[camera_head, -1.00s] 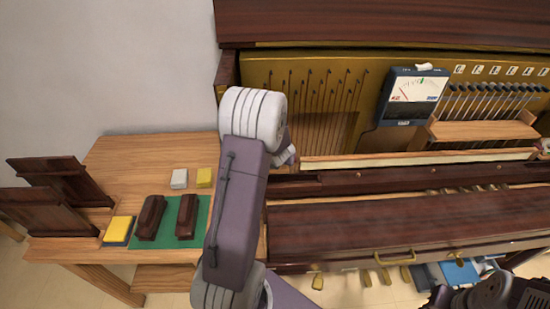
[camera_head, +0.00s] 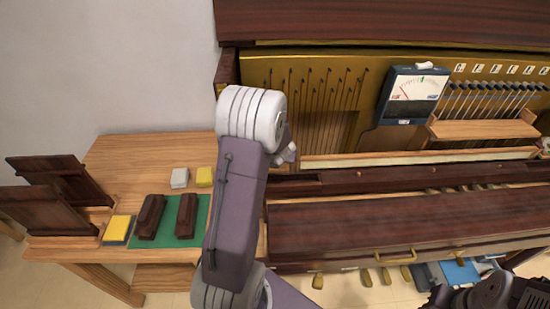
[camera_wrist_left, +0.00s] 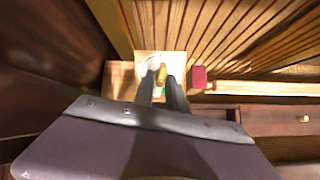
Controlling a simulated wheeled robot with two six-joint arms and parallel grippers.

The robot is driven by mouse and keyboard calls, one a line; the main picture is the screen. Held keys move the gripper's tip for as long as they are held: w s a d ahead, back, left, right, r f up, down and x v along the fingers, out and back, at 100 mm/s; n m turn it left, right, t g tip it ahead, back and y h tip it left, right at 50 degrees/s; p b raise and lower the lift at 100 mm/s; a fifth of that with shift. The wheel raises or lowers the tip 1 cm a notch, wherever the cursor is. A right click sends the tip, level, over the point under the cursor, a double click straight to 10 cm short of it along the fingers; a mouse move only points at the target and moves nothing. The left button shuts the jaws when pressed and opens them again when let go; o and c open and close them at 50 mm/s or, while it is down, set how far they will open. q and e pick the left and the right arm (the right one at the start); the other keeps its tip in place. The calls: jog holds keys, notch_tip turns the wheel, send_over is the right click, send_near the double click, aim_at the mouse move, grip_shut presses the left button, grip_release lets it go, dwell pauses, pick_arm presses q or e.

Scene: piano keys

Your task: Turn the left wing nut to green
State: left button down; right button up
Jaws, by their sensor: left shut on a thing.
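The brass left wing nut (camera_wrist_left: 161,78) shows in the left wrist view, on a light wooden block (camera_wrist_left: 178,60). My left gripper (camera_wrist_left: 162,74) is shut on it, with one dark finger on each side. In the head view my left arm hides the wing nut and the gripper's fingers. The dark meter (camera_head: 411,95) hangs at the piano's upper right. Its white dial shows a thin red needle pointing to the upper left and a green mark at the top edge.
A wooden side table (camera_head: 120,160) on the left holds dark blocks on a green mat (camera_head: 168,242), plus yellow and white blocks. Dark piano panels (camera_head: 400,215) lie to the right. A red block (camera_wrist_left: 199,77) sits close beside the left fingers.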

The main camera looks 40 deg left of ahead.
pick_arm(q)
jog(key=shift+n, duration=0.4)
jog(key=shift+b, duration=0.35)
jog(key=shift+n, duration=0.3)
jog(key=shift+f+n+b, duration=0.1)
jog(key=shift+n+b, duration=0.2)
jog(key=shift+b, duration=0.05)
jog(key=c, duration=1.3)
grip_release()
jog(key=shift+r, duration=0.2)
